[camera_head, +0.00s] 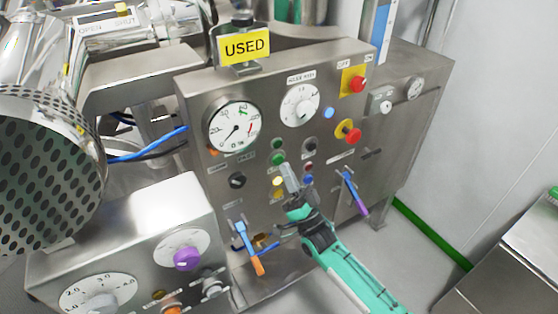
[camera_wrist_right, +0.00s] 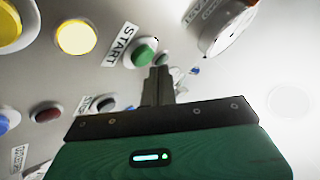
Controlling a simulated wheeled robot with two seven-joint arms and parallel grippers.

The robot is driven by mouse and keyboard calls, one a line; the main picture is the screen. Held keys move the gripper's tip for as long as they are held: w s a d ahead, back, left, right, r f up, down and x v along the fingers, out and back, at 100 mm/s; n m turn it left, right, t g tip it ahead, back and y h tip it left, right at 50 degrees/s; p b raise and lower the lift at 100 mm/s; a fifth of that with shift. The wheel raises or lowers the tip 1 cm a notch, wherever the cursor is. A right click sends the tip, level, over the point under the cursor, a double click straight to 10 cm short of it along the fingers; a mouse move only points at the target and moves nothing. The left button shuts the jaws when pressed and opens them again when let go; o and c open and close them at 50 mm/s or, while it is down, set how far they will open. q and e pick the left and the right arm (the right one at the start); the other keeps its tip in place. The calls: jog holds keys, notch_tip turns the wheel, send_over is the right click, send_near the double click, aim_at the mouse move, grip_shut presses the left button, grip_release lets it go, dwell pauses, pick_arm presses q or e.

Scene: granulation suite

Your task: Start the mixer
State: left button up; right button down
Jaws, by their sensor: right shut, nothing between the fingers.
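The mixer's control panel (camera_head: 330,125) is a steel front with gauges, knobs and buttons. Two green buttons (camera_head: 278,144) sit one above the other near its middle. My right gripper (camera_head: 287,170) is shut and empty, its tips just below these buttons. In the right wrist view, a green button (camera_wrist_right: 144,52) beside a START label (camera_wrist_right: 121,43) lies close to the shut fingertips (camera_wrist_right: 159,72). I cannot tell whether the tips touch the panel or a button. My left gripper is not in view.
A yellow lamp or button (camera_head: 278,182) is beside the right gripper. A steel box (camera_head: 130,240) stands at lower left.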

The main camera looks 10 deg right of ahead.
jog(key=shift+w, duration=0.1)
jog(key=shift+w+a+b, duration=0.2)
jog(key=shift+w+b, duration=0.1)
jog(key=shift+b, duration=0.05)
jog(key=shift+w+a+b, duration=0.15)
jog(key=shift+w+b, duration=0.15)
jog(key=shift+w, duration=0.1)
dwell(0.7)
jog(key=shift+s, duration=0.1)
jog(key=shift+s+d, duration=0.35)
jog(key=shift+s, duration=0.4)
jog(key=shift+p, duration=0.3)
jog(key=shift+s+d+p, duration=0.2)
jog(key=shift+s+d, duration=0.1)
jog(key=shift+s, duration=0.45)
jog(key=shift+s+d+p, duration=0.25)
jog(key=shift+s+d, duration=0.1)
jog(key=shift+s, duration=0.45)
jog(key=shift+s+d+p, duration=0.2)
jog(key=shift+s+d, duration=0.1)
jog(key=shift+s, duration=0.45)
